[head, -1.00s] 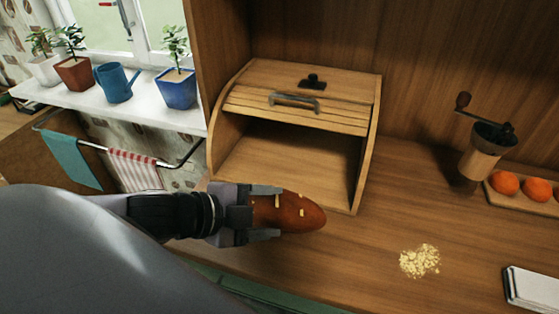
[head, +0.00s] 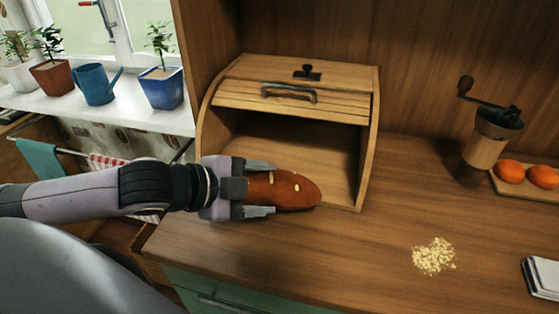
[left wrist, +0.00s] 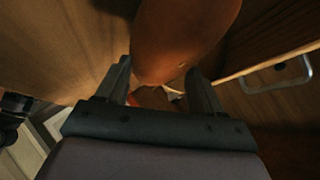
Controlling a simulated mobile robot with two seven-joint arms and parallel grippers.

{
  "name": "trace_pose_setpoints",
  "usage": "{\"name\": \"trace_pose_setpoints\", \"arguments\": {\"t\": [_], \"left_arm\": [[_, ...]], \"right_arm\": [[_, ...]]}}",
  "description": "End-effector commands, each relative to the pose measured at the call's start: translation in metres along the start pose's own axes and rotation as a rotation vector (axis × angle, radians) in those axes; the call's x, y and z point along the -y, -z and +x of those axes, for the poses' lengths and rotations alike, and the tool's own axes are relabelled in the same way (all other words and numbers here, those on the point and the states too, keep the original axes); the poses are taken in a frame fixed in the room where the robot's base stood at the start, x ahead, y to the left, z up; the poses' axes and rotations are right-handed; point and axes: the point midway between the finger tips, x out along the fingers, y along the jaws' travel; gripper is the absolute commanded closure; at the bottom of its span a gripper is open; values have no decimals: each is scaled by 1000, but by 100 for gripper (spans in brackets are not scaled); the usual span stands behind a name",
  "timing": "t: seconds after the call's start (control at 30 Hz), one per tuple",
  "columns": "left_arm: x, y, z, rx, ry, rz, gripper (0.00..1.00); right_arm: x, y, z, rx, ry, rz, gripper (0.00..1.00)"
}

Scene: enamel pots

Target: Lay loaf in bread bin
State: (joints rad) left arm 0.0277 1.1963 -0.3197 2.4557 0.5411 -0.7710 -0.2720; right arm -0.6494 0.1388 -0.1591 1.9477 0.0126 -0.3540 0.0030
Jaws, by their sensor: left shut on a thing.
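The brown loaf (head: 290,190) is held in my left gripper (head: 262,190), which is shut on its left end. The loaf lies level at the front opening of the wooden bread bin (head: 370,150), overlapping its lower front edge in the head view. The bin's slatted lid is rolled up and its inside looks empty. In the left wrist view the loaf (left wrist: 180,40) fills the top between the fingers (left wrist: 160,85). Whether the loaf touches the bin floor cannot be told. My right gripper is not in view.
A coffee grinder (head: 488,135) and a board with oranges (head: 510,172) stand to the right. Crumbs (head: 434,256) and a white stack (head: 542,277) lie on the counter (head: 330,260). Potted plants and a blue watering can (head: 97,85) stand on the sill at left.

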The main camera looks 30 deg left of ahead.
Motion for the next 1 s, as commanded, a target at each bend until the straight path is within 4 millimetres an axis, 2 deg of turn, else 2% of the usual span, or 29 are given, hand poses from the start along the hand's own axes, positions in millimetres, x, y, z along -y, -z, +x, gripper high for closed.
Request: {"name": "trace_pose_setpoints", "arguments": {"t": [0.03,0.4,0.67,0.93,1.0], "left_arm": [[11,-2,5,-1,7,-1,85],[57,-23,49,-3,6,-1,85],[68,-30,62,-2,4,0,85],[91,-39,83,-2,4,-1,85],[82,-44,87,-2,-2,-2,85]], "right_arm": [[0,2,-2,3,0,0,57],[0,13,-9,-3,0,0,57],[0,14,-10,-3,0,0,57],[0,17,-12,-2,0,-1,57],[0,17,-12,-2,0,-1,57]]}}
